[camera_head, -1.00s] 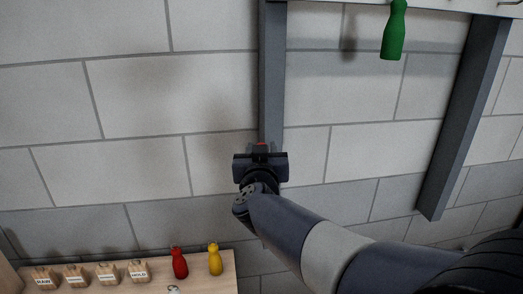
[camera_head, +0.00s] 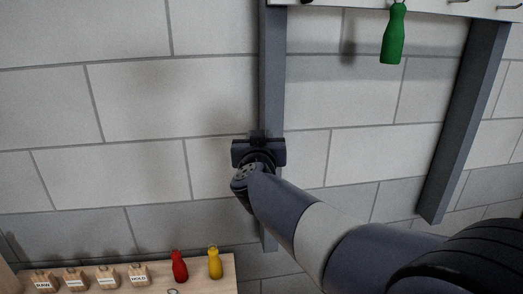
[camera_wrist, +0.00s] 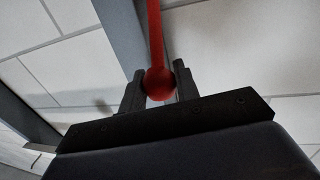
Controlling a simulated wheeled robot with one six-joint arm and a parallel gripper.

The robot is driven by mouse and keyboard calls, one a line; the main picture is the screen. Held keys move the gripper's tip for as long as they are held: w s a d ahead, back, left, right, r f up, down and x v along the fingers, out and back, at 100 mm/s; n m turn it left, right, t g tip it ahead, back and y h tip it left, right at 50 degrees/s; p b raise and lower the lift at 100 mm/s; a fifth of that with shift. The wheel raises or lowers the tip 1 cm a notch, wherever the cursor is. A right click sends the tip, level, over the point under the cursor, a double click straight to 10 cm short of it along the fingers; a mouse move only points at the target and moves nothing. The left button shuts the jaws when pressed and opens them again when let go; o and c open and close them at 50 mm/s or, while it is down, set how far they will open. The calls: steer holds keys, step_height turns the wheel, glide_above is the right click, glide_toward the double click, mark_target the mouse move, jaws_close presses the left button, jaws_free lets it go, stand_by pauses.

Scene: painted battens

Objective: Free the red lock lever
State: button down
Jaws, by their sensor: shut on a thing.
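The red lock lever (camera_wrist: 156,35) shows in the wrist view as a red bar ending in a round red knob (camera_wrist: 160,84). My gripper (camera_wrist: 158,88) has one dark finger on each side of the knob and is shut on it. In the head view my gripper (camera_head: 258,150) is in front of the grey upright post (camera_head: 272,75). The lever is hidden behind the gripper there.
A green bottle-shaped piece (camera_head: 393,38) hangs below a white board at the upper right. A wooden shelf (camera_head: 205,283) at the lower left bears labelled wooden blocks, a red piece (camera_head: 179,266) and a yellow piece (camera_head: 214,262). A second grey post (camera_head: 465,120) stands at the right.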

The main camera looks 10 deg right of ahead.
steer(key=shift+w+r, duration=0.3)
steer(key=shift+r, duration=0.1)
steer(key=c, duration=1.1)
jaws_free()
steer(key=shift+f, duration=0.1)
steer(key=s+a, duration=0.2)
steer(key=s, duration=0.9)
steer(key=shift+s, duration=0.4)
steer(key=shift+a, duration=0.15)
steer(key=s, duration=1.5)
